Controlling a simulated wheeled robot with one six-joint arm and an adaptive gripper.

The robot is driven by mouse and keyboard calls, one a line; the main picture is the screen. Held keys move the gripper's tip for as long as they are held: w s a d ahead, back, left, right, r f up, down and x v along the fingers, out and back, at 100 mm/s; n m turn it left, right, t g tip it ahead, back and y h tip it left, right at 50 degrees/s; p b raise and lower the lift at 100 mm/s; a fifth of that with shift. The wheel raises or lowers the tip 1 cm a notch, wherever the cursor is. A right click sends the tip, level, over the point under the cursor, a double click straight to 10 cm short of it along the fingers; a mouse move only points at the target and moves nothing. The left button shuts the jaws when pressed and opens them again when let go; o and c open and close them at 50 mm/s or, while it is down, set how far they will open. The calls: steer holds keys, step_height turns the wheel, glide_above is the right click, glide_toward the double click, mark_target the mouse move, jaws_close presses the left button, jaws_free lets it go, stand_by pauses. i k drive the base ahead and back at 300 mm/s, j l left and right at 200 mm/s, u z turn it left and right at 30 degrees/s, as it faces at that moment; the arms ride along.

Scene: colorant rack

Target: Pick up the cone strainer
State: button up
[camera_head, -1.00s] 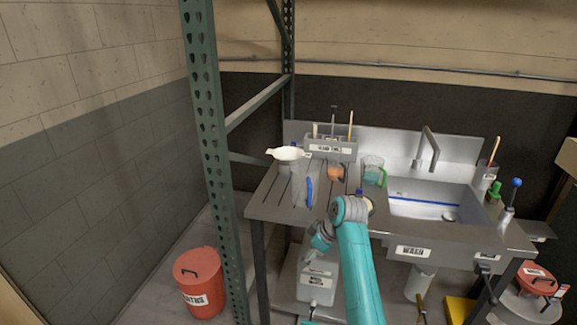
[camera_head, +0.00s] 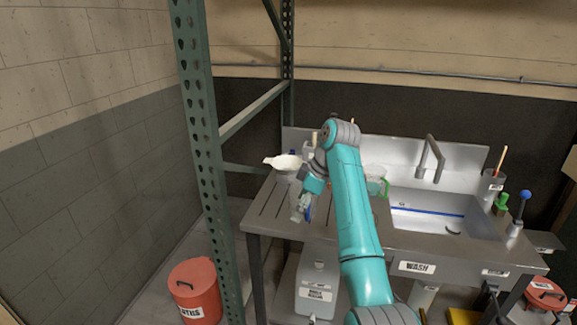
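The cone strainer (camera_head: 285,162) is a white, wide-rimmed funnel shape with a small handle tab on its left. It sits at the back left of the metal sink bench, and what holds it up is hard to make out. My gripper (camera_head: 299,215) hangs from the teal arm above the drainboard, in front of the strainer and slightly to its right, apart from it. The gripper points down and is small in view, so its fingers cannot be read clearly.
A green-handled jug (camera_head: 376,180) stands right of my arm, before the sink basin (camera_head: 430,222). A green rack post (camera_head: 203,150) rises at left. A red bin (camera_head: 195,290) stands on the floor.

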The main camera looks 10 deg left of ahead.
mark_target(284, 164)
steer(key=i, duration=0.9)
steer(key=i+j, duration=0.2)
steer(key=i, duration=0.25)
steer(key=j, duration=0.25)
